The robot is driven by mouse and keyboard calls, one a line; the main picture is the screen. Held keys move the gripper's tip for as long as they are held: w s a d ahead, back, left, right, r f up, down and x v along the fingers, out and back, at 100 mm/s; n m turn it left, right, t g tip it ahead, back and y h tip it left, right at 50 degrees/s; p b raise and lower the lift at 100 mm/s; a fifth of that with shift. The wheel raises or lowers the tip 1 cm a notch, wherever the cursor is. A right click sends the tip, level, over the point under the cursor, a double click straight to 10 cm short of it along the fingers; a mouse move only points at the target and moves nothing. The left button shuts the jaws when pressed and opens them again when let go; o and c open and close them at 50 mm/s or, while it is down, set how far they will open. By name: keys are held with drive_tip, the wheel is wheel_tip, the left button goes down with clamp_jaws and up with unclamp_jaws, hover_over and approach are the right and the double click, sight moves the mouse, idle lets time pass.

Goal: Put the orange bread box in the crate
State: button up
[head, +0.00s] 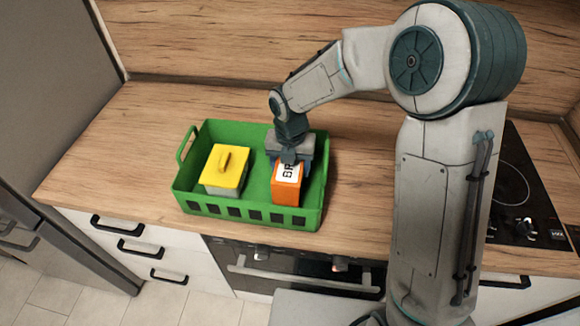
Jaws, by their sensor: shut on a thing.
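The orange bread box (286,191) with a white lettered label is inside the green crate (264,215), in its right part. My gripper (289,160) points down over the crate and is shut on the far, upper part of the bread box. The fingertips are partly hidden by the gripper body and the box. I cannot tell whether the box touches the crate floor.
A grey box with a yellow lid (226,167) stands in the left part of the crate, apart from the bread box. The wooden counter (120,160) is clear to the left. A black cooktop (515,190) lies at the right.

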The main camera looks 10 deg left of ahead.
drive_tip(key=shift+f, duration=0.55)
drive_tip(key=o, duration=1.3)
drive_tip(key=shift+f, duration=0.15)
drive_tip(key=shift+c, duration=0.2)
wheel_tip(320, 180, up, 12)
drive_tip(key=shift+r+b, duration=0.2)
drive_tip(key=shift+b, duration=0.2)
